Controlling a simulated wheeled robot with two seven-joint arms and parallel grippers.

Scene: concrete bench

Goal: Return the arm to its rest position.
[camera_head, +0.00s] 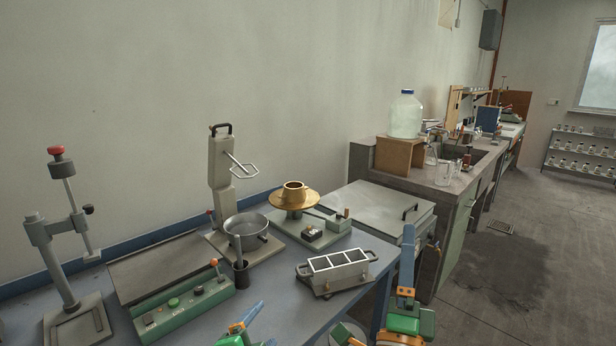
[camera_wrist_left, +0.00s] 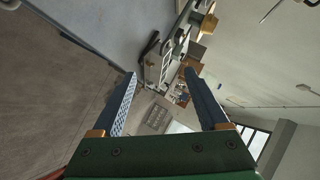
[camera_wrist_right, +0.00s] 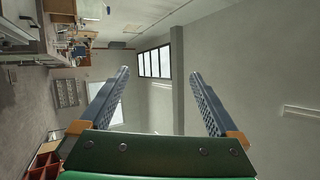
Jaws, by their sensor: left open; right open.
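My left gripper (camera_head: 256,312) shows at the bottom middle of the head view, over the front edge of the blue bench, with most of its arm out of frame. In the left wrist view its two fingers (camera_wrist_left: 160,76) stand wide apart with nothing between them. My right gripper (camera_head: 408,236) points upward at the bench's right front corner in the head view. In the right wrist view its fingers (camera_wrist_right: 160,75) are apart and empty, facing the open room. Neither gripper touches any object that I can see.
A grey cabinet (camera_head: 375,207) adjoins on the right. Open floor lies beyond.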

